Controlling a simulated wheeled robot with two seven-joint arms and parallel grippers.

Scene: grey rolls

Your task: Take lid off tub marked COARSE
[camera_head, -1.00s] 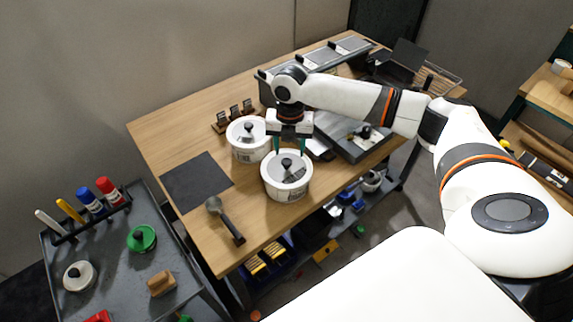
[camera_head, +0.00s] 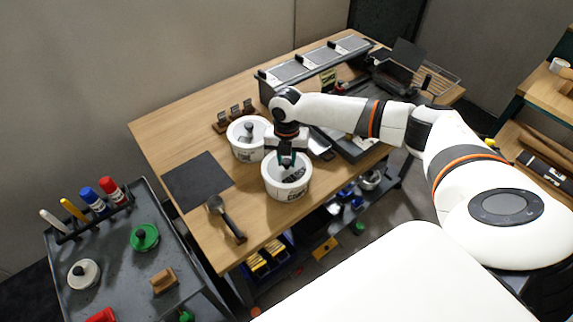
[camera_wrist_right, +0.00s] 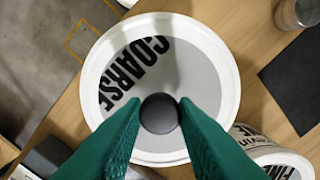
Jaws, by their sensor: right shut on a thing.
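The white tub marked COARSE (camera_head: 288,192) stands near the front edge of the wooden table. Its grey lid (camera_head: 296,178) lies within the white rim, and the word COARSE shows on the lid (camera_wrist_right: 190,80) in the right wrist view. My right gripper (camera_head: 287,160) comes down from above. Its green fingers are shut on the lid's dark round knob (camera_wrist_right: 159,113). In the head view the fingers mostly hide the knob. I cannot tell any gap between lid and tub. My left gripper is not in view.
A dark mat (camera_head: 197,181) and a scoop (camera_head: 226,218) lie left of the COARSE tub. A grey cart (camera_head: 120,255) stands at the lower left.

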